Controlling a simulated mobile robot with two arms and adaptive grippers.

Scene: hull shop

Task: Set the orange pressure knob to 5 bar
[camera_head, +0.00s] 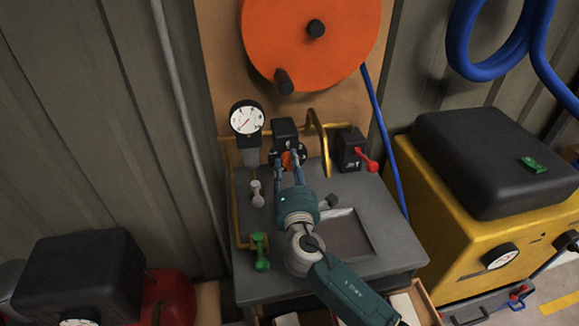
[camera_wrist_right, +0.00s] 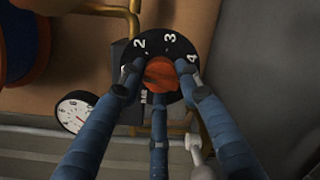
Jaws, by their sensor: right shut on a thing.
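The orange pressure knob (camera_wrist_right: 161,75) sits in the middle of a black dial with white numbers; 2, 3 and 4 show in the right wrist view. The knob also shows in the head view (camera_head: 287,159), partly covered by my fingers. My right gripper (camera_head: 291,170) is shut on the knob, with its blue fingers around it (camera_wrist_right: 160,84). The pointer on the knob is too unclear to read. A round white gauge (camera_head: 246,119) with a red needle stands left of the knob; it also shows in the right wrist view (camera_wrist_right: 76,112). My left gripper is not in view.
A grey bench (camera_head: 350,190) holds the valves. A green-handled valve (camera_head: 261,251), a pale-handled valve (camera_head: 257,194) and a red lever (camera_head: 368,161) stand around my right arm. An orange hose reel (camera_head: 310,60) hangs above. A yellow machine (camera_head: 450,235) stands at right.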

